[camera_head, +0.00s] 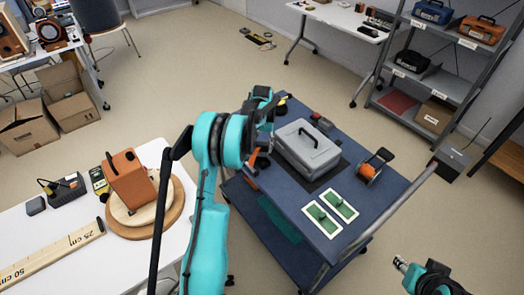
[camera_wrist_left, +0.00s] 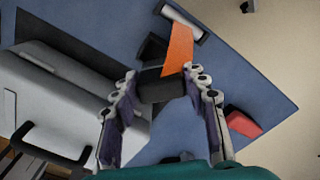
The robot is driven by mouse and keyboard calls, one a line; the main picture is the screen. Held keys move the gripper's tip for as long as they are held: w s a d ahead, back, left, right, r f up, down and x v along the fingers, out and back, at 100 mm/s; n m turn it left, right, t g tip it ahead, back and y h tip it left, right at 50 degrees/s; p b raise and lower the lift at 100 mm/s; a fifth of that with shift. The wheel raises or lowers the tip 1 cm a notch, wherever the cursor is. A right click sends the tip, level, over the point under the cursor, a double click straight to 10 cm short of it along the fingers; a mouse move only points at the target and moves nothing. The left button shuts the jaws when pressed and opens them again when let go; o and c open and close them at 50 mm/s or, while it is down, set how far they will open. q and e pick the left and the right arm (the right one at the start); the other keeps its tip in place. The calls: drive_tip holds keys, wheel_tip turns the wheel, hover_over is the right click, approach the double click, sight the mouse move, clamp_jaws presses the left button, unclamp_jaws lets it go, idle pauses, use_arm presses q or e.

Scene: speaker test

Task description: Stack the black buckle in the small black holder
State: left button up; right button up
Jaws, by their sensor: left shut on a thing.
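In the left wrist view, a black blocky piece, which looks like the black buckle (camera_wrist_left: 160,90), sits between the two fingers of my left gripper (camera_wrist_left: 163,78). The fingers are shut on it. Another small dark shape (camera_wrist_left: 152,47) shows just beyond it, perhaps the small black holder; I cannot tell whether they touch. In the head view my left gripper (camera_head: 264,110) is over the far left part of the blue cart, and my arm hides what it holds. My right gripper (camera_head: 403,266) is at the lower right, away from the cart; its jaws are unclear.
The blue cart top (camera_head: 338,268) carries a grey case (camera_head: 308,150), an orange-and-black reel (camera_head: 371,168) and green boards (camera_head: 331,212). An orange strip (camera_wrist_left: 179,50) lies close to the left fingers. A white table (camera_head: 60,212) stands left, a shelf (camera_head: 445,80) at the back right.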

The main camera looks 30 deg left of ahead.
use_arm(q)
wheel_tip(320, 180, down, 2)
drive_tip(key=shift+r, duration=0.1)
drive_tip(key=o, duration=1.2)
